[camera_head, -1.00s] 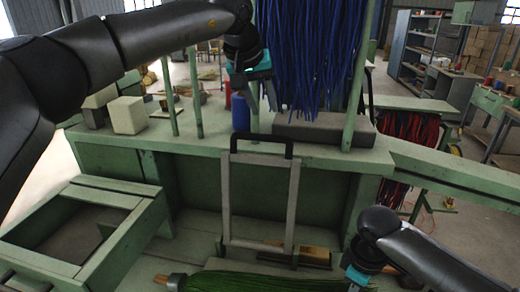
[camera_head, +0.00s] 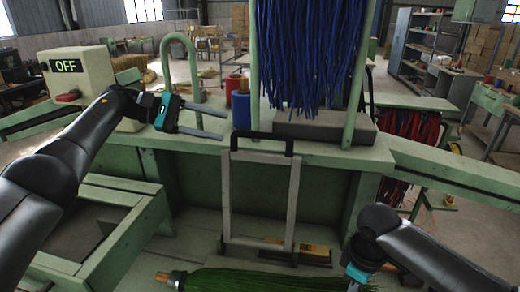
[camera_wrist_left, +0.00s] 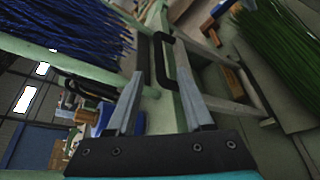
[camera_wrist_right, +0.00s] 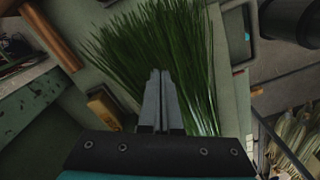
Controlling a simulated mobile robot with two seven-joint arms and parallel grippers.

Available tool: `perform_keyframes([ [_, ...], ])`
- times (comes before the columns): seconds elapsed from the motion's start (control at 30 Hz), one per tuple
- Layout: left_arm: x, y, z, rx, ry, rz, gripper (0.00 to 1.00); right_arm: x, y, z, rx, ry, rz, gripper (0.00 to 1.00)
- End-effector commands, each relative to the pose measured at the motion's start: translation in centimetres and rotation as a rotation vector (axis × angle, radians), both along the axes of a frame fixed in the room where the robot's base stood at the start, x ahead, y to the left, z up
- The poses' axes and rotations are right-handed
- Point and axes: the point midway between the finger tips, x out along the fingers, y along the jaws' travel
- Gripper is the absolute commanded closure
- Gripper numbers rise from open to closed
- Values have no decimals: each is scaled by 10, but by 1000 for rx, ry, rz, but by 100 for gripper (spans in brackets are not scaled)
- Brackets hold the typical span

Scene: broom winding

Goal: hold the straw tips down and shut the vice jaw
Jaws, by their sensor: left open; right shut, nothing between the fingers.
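A green straw bundle (camera_head: 265,281) lies along the bottom of the head view, with a wooden handle end (camera_head: 164,276) at its left. Behind it stands an upright pale frame (camera_head: 226,200) with a black handle (camera_head: 260,135) on top; it looks like the vice jaw. My left gripper (camera_head: 222,124) is open and empty, left of the black handle and apart from it. The handle shows beyond its fingers in the left wrist view. My right gripper (camera_wrist_right: 160,72) is shut and empty over the green straw (camera_wrist_right: 150,45); contact cannot be told. The head view cuts off its fingers.
Blue straw (camera_head: 310,50) hangs between green posts above the bench. A blue spool (camera_head: 241,110) and a red spool (camera_head: 232,82) stand behind my left gripper. A box marked OFF (camera_head: 80,75) is at the left. A grey block (camera_head: 325,128) lies behind the black handle.

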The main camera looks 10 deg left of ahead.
Motion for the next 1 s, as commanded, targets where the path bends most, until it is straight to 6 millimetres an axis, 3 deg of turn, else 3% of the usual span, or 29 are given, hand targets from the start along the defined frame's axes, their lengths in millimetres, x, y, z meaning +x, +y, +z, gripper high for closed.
perform_keyframes([
  [0.1,-2,6,-3,-42,14,14,48,0,0,0,1,-1,0,100],
  [0.23,1,-2,-5,-50,16,16,48,0,0,0,0,0,0,100],
  [0.7,25,-83,-29,-48,17,15,48,0,0,0,0,0,0,100],
  [1.0,32,-102,-34,-48,16,17,48,0,0,0,-1,1,0,100],
])
